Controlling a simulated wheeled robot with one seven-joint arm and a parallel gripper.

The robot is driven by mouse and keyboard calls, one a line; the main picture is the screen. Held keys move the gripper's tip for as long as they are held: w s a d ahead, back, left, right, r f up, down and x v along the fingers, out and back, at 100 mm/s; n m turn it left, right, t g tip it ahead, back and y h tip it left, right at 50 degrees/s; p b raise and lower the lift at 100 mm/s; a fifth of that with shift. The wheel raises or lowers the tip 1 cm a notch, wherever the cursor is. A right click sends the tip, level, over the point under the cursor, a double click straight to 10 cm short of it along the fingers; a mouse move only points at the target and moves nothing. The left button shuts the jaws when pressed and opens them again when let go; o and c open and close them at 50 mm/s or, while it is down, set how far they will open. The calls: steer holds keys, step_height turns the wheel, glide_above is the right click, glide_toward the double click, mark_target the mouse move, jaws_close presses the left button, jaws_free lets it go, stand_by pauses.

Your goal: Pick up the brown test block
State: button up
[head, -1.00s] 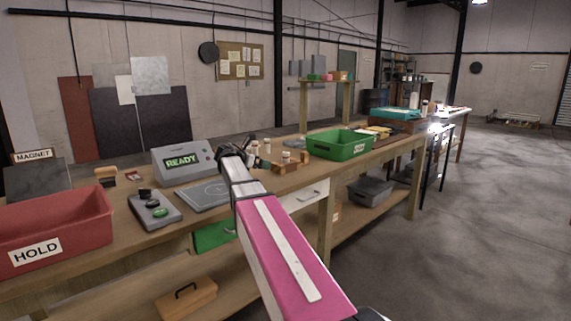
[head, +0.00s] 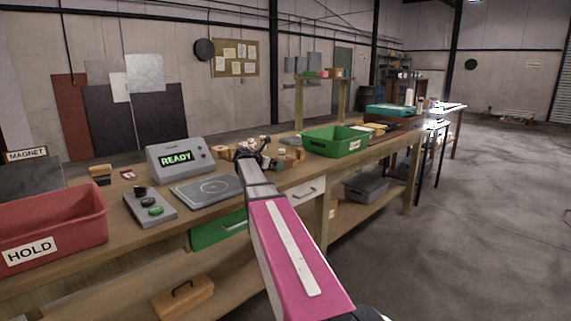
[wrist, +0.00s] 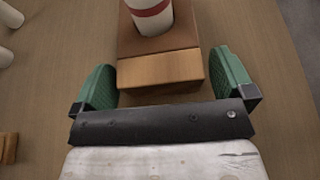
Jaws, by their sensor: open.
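A brown wooden block (wrist: 160,70) lies between the two green fingers of my gripper (wrist: 164,78) in the wrist view. Its near part is light brown, with a darker brown surface behind it. A white cylinder with a red band (wrist: 152,12) stands on or just behind that darker part; I cannot tell which. The fingers are open, one at each side of the block, with a small gap visible on both sides. In the head view my gripper (head: 256,152) is over the workbench, largely hiding the small items there.
Another brown piece (wrist: 8,148) and white cylinders (wrist: 8,16) show at the left of the wrist view. On the bench (head: 115,241) are a green bin (head: 337,141), a grey plate (head: 206,190), a READY display (head: 180,158), a button box (head: 150,207) and a red HOLD bin (head: 45,225).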

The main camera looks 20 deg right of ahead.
steer(key=shift+d, duration=0.1)
steer(key=c, duration=1)
steer(key=shift+c, duration=0.3)
steer(key=shift+r, duration=0.1)
